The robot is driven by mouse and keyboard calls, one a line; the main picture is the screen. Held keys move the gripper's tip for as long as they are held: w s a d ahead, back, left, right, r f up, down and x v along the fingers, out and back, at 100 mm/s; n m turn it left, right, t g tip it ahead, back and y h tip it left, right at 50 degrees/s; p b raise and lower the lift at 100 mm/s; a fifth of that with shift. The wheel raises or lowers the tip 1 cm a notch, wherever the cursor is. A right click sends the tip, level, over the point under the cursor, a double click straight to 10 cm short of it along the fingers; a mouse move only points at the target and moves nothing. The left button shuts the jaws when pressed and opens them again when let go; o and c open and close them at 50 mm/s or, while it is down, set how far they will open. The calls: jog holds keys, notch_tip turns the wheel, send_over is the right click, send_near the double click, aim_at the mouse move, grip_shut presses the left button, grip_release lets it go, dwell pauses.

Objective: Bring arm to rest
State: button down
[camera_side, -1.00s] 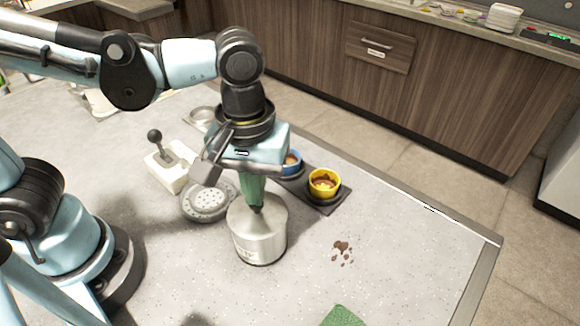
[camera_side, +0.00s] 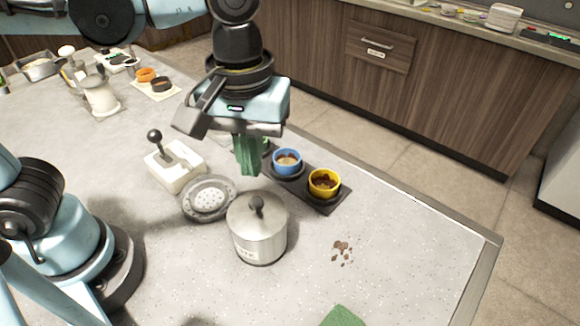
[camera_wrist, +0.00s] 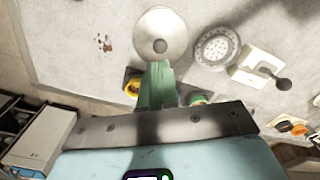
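My gripper (camera_side: 248,172) hangs fingers down above the counter, clear of the steel lidded pot (camera_side: 258,238). Its green fingers also show in the wrist view (camera_wrist: 158,64). They overlap there, so I cannot tell whether they are apart, and nothing shows held in them. The pot stands upright with its lid on and its dark knob (camera_side: 256,204) uncovered. The pot's lid also shows in the wrist view (camera_wrist: 176,28), just beyond the fingertips.
A dark tray (camera_side: 330,205) holds a blue cup (camera_side: 287,163) and a yellow cup (camera_side: 325,184) behind the pot. A round perforated disc (camera_side: 208,199) and a white lever box (camera_side: 176,168) are at left. Brown spots (camera_side: 342,252) and a green cloth (camera_side: 343,316) are at right.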

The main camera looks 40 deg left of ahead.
jog(key=shift+r, duration=0.45)
jog(key=w+a+f+m+t, duration=0.2)
jog(key=a+m+t, duration=0.1)
jog(key=a, duration=0.5)
jog(key=w+a+f+m+t, duration=0.3)
jog(key=a+t, duration=0.1)
jog(key=a, duration=0.4)
jog(key=shift+f, duration=0.1)
